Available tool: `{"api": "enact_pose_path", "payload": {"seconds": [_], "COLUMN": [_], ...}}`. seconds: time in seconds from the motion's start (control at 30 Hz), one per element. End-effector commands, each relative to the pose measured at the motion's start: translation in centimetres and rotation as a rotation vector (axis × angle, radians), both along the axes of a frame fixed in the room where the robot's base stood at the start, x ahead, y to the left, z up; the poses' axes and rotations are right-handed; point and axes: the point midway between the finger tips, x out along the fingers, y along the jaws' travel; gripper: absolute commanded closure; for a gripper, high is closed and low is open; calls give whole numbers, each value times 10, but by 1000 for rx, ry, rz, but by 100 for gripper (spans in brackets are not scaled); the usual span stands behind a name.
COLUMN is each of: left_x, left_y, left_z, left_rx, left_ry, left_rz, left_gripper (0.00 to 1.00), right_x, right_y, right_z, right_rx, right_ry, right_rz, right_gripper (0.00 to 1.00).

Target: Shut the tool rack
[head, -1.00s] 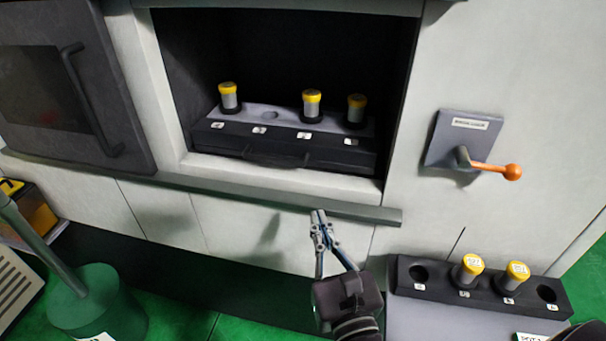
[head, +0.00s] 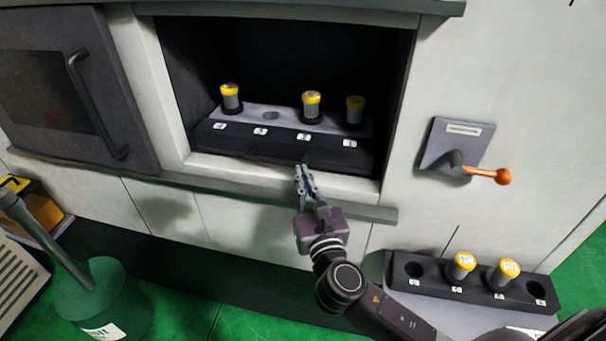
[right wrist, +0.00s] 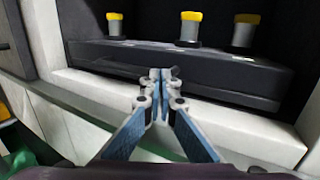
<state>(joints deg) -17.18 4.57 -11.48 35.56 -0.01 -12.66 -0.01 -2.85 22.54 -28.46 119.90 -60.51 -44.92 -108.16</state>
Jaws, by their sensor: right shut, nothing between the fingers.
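The tool rack (head: 335,157) is a dark block with a grey top inside the recess of the pale machine. Three yellow-capped cylinders stand in it, and one hole shows empty. In the right wrist view, its front face (right wrist: 110,54) runs across just behind the recess sill. My right gripper (head: 302,168) is shut and empty, with its fingertips in front of the rack's front. In the right wrist view the fingertips (right wrist: 163,74) overlap the rack's lower front; I cannot tell whether they touch it. They hide part of the front, including most of its handle. My left gripper is not in view.
A dark windowed door (head: 55,100) stands left of the opening. A ledge (head: 370,213) runs below the opening. An orange-knobbed lever (head: 487,173) is on the right wall. A second rack (head: 480,295) with two yellow-capped cylinders stands at lower right. A green container (head: 105,300) stands at lower left.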

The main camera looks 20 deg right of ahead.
Motion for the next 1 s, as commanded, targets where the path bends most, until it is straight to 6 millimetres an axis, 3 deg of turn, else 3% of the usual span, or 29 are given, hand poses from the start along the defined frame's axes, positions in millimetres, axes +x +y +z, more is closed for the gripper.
{"api": "enact_pose_path", "payload": {"seconds": [0.23,0.53,1.0], "left_x": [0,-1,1], "left_y": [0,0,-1], "left_z": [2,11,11], "left_rx": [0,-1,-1], "left_ry": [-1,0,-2], "left_rz": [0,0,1], "left_gripper": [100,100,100], "right_x": [3,37,39], "right_y": [-2,-26,-30], "right_z": [1,2,2], "right_rx": [-2,-2,-2], "right_ry": [-1,-2,-3], "right_rz": [0,-2,-5], "right_gripper": [100,100,100]}}
